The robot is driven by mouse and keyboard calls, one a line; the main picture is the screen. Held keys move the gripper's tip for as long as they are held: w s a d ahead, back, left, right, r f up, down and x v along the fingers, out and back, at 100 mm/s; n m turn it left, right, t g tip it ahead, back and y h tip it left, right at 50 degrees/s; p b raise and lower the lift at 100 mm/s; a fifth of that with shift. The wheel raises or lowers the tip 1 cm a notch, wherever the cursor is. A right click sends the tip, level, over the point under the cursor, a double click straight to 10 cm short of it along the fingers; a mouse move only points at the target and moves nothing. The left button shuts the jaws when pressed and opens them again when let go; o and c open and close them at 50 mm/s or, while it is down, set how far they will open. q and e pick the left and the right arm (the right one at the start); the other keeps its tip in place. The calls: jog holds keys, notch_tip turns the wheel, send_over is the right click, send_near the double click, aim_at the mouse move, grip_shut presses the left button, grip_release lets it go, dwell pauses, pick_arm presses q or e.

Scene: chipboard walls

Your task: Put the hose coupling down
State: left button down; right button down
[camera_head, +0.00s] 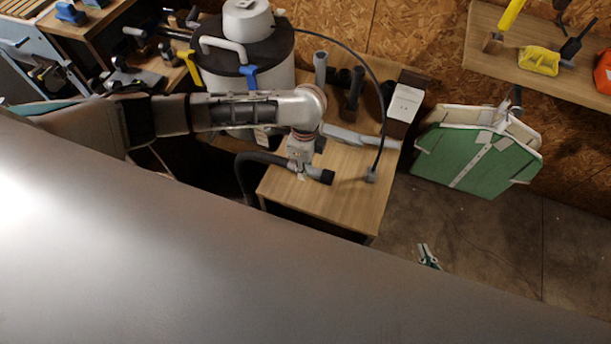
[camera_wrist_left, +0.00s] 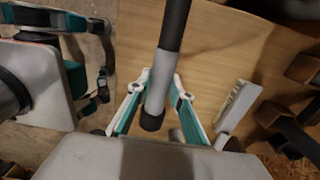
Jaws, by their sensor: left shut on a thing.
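The hose coupling (camera_head: 315,175) is a grey tube with a dark end, on a black hose that loops in from the left. My left gripper (camera_head: 301,174) is shut on it above the small wooden table (camera_head: 345,210). In the left wrist view, the grey coupling (camera_wrist_left: 158,92) lies between the teal-and-white fingers (camera_wrist_left: 153,103), its dark end pointing toward the palm. I cannot tell whether it touches the tabletop. My right gripper (camera_head: 429,257) is low, right of the table; in the left wrist view its fingers stand apart, with nothing seen between them.
A grey-and-black vacuum drum (camera_head: 246,55) stands behind the table's left side. Grey and dark tubes (camera_head: 321,68) and a white box (camera_head: 404,103) stand at the table's back. A green-and-white case (camera_head: 478,160) is on the right. The table's front is mostly clear.

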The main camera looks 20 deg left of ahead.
pick_arm(q)
notch_tip(320, 180, down, 5)
jog(key=shift+r+b, duration=0.1)
jog(key=shift+b, duration=0.6)
jog(key=c, duration=1.8)
grip_release()
